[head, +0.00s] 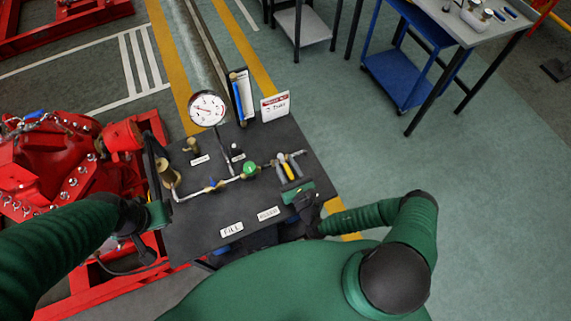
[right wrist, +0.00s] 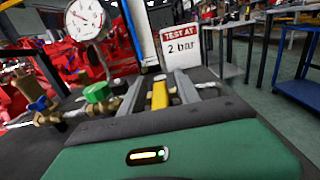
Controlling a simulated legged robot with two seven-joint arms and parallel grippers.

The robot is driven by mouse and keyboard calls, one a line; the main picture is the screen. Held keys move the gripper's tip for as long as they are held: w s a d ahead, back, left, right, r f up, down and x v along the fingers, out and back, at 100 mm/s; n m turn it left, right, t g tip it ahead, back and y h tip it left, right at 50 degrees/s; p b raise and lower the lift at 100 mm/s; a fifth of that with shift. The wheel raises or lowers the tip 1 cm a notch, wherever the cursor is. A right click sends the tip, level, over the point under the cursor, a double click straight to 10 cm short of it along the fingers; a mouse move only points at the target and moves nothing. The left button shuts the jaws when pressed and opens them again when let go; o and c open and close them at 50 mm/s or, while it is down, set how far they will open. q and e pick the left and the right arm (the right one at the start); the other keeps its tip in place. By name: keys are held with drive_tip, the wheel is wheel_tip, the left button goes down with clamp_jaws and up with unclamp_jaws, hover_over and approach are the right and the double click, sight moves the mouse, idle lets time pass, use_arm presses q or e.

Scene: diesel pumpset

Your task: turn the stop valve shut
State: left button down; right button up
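A pipe run with a pressure gauge (head: 208,108) lies on a black bench top. It carries a green-handled valve (head: 250,169) and a blue-handled valve (head: 214,184). A yellow lever (head: 289,167) is at the right end of the pipe. Which valve is the stop valve is not labelled legibly. My right gripper (head: 289,163) is open, its grey fingers on either side of the yellow lever. In the right wrist view the yellow lever (right wrist: 160,95) shows between the fingers, with a gap on its right. My left gripper (head: 160,214) is at the bench's left edge; its fingers are unclear.
A sign reading "TEST AT 2 bar" (right wrist: 179,43) stands at the back of the bench. FILL (head: 231,229) and another label lie at the front. Red pump machinery (head: 45,170) stands left. A blue trolley (head: 400,78) is at the back right, with open floor before it.

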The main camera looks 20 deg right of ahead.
drive_tip(key=s+d+b, duration=0.1)
drive_tip(key=s+b, duration=0.1)
drive_tip(key=s, duration=1.5)
drive_tip(key=shift+w+f, duration=0.1)
